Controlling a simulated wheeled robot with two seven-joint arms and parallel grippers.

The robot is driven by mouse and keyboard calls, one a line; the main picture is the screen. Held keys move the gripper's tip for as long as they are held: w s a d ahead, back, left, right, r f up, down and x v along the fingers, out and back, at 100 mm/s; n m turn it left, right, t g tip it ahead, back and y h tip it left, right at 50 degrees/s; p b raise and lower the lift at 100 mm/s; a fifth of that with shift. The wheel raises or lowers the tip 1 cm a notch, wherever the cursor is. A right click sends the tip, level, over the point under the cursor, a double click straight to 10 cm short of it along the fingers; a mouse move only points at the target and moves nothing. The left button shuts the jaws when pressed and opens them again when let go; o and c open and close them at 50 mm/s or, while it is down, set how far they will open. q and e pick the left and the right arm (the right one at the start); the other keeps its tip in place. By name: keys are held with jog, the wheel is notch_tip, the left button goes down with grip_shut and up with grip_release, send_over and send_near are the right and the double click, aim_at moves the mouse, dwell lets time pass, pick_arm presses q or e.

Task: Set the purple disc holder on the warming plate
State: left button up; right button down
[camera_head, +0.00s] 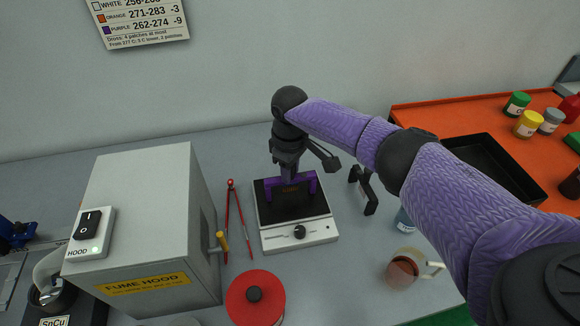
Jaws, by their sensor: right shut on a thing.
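The purple disc holder (308,184) is a small purple bracket with legs. It is over the black top of the warming plate (300,236), a white box with a black knob on its front. My right gripper (289,170) points down and is shut on the upper part of the holder. The holder looks upright. I cannot tell whether its legs touch the plate. The arm and gripper hide part of the view above it. My left gripper is not in view.
The grey fume hood (150,220) stands left of the plate, with red tongs (237,215) between them. A black handle-like stand (365,190) is close right. A black tray (480,165) lies on the orange mat.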

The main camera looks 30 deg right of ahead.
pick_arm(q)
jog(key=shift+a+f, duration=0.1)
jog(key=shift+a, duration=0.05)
pick_arm(e)
jog(key=shift+f, duration=0.15)
jog(key=shift+f, duration=0.1)
jog(key=shift+c, duration=1.9)
grip_release()
jog(key=o, duration=0.4)
